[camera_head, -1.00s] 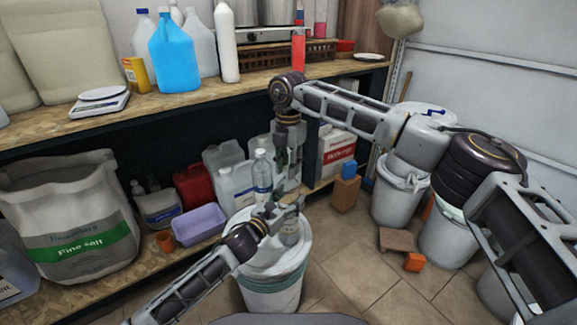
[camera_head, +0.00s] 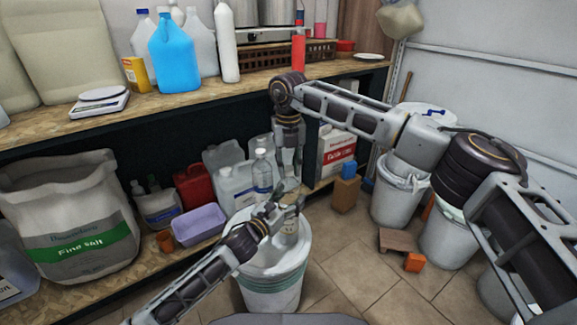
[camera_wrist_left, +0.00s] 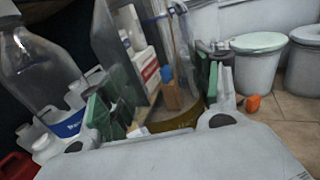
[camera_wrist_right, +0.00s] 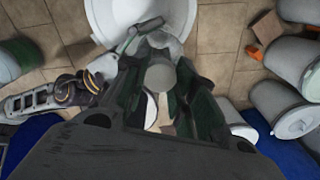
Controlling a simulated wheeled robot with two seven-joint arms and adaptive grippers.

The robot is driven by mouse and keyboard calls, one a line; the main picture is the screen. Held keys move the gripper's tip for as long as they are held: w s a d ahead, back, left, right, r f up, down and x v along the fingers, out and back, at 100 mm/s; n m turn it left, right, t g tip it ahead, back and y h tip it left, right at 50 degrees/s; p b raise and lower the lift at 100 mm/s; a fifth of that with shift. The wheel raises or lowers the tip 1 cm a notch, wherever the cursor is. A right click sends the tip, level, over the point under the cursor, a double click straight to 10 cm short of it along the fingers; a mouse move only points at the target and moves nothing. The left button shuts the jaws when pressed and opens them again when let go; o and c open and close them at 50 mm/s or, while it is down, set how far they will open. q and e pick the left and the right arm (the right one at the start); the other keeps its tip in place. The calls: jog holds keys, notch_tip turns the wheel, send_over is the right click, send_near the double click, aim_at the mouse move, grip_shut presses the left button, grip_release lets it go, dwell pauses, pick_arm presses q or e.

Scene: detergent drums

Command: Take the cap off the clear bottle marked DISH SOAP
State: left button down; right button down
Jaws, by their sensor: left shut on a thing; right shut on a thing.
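My left gripper (camera_head: 287,208) is shut on a clear bottle (camera_head: 289,226) above the lid of a white drum. In the left wrist view the clear bottle (camera_wrist_left: 130,60) shows between the green finger pads, with a brownish band whose lettering I cannot read. My right gripper (camera_head: 290,180) points straight down over the bottle, its fingers shut on a small pale round cap (camera_wrist_right: 160,76). In the head view the fingers hide most of the cap. I cannot tell whether the cap still touches the bottle's neck.
The white drum (camera_head: 272,285) stands below both grippers. A second clear bottle (camera_head: 262,172) with a blue label stands behind, near pale jugs and a red can (camera_head: 194,186). A lilac tub (camera_head: 200,224) is at left.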

jog(key=n, duration=1.6)
jog(key=shift+d, duration=0.1)
jog(key=n, duration=0.4)
jog(key=shift+r, duration=0.1)
jog(key=n, duration=0.3)
jog(key=shift+n, duration=0.4)
jog(key=n, duration=0.3)
jog(key=shift+n, duration=0.4)
jog(key=n, duration=0.4)
